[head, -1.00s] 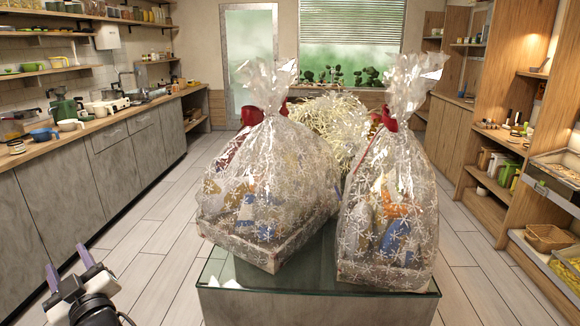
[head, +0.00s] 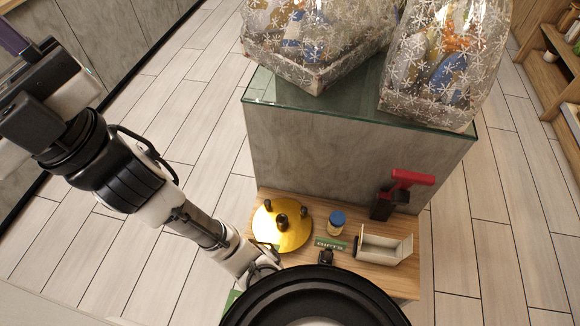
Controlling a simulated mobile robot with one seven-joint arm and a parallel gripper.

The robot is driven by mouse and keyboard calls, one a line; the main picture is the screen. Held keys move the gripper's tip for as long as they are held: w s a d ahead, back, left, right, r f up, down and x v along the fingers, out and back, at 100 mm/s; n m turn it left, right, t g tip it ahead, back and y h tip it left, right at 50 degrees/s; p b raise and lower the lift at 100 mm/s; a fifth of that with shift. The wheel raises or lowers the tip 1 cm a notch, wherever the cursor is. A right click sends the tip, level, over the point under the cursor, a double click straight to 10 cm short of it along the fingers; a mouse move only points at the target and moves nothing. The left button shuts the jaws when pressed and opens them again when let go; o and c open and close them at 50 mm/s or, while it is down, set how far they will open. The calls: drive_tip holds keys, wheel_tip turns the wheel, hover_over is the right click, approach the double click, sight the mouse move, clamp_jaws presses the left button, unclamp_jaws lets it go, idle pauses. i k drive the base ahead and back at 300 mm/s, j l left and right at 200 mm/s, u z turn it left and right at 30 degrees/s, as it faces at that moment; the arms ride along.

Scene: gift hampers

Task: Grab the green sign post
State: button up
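A small green sign with pale lettering that looks like "GIFTS" (head: 330,243) stands on the low wooden shelf, at the front between a round golden stand and a small grey-white holder. A dark piece just below it partly meets its lower edge. My gripper (head: 14,42) is at the upper left, cut by the picture edge, far from the sign. One purple finger shows at the far side of its wide body, so it looks open; the other finger is out of view. Nothing is seen in it.
The golden stand (head: 282,226), a blue-lidded jar (head: 337,222), the grey-white holder (head: 384,246) and a red-handled black tool (head: 402,190) share the wooden shelf (head: 268,192). Wrapped hampers (head: 450,60) stand on the glass-topped block (head: 350,101) behind. Another green piece (head: 232,297) is half hidden.

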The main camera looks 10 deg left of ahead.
sight(329, 245)
drive_tip(key=k+j, duration=0.35)
drive_tip(key=k, duration=0.2)
drive_tip(key=k+j, duration=0.35)
drive_tip(key=k, duration=0.15)
